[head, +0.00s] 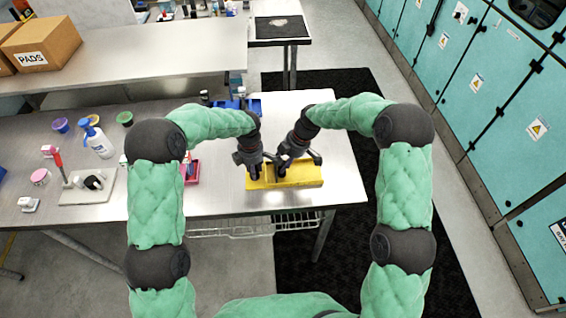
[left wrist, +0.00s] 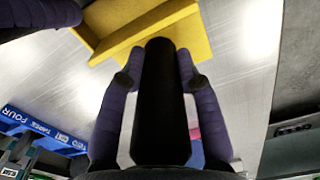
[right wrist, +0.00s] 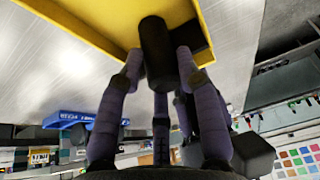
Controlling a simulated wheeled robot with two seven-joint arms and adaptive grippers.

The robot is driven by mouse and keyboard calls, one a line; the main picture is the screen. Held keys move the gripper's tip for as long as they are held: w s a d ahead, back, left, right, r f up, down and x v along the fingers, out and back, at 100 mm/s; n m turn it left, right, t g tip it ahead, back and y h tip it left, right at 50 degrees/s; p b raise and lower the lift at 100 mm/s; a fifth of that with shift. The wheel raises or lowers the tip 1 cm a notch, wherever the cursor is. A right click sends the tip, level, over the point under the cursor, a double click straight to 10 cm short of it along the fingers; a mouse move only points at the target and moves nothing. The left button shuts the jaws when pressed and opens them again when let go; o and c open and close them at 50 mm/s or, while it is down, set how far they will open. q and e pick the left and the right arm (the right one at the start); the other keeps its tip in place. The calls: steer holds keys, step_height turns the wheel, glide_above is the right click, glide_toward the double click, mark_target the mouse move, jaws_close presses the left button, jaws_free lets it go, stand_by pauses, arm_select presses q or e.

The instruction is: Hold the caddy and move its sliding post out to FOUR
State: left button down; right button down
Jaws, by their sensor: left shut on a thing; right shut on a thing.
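The yellow caddy (head: 304,175) sits on the steel table near its right end. My left gripper (head: 255,168) is over its left part, shut on a long black post (left wrist: 160,95) in the left wrist view. The caddy's yellow edge (left wrist: 120,35) lies beyond that post. My right gripper (head: 285,166) is over its middle, shut on a shorter black post (right wrist: 157,50) beside the yellow wall (right wrist: 100,22). I cannot tell which post slides, and the grippers hide where the posts meet the caddy.
The blue piece stands behind the caddy in the head view (head: 235,105). A red bin (head: 191,172) is left of the caddy. A white spray bottle (head: 98,142) and a white board (head: 88,187) are farther left. Bare tabletop (head: 335,120) shows behind and right of the caddy.

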steer(key=d, duration=0.7)
steer(key=shift+s+d+f, duration=0.15)
steer(key=shift+s+d, duration=0.05)
steer(key=shift+d, duration=0.15)
steer(key=c, duration=0.9)
jaws_free()
steer(key=shift+c, duration=0.2)
steer(key=shift+w, duration=0.1)
steer(key=shift+d+r, duration=0.15)
steer(key=shift+r, duration=0.3)
steer(key=v, duration=1.1)
steer(key=shift+r, duration=0.1)
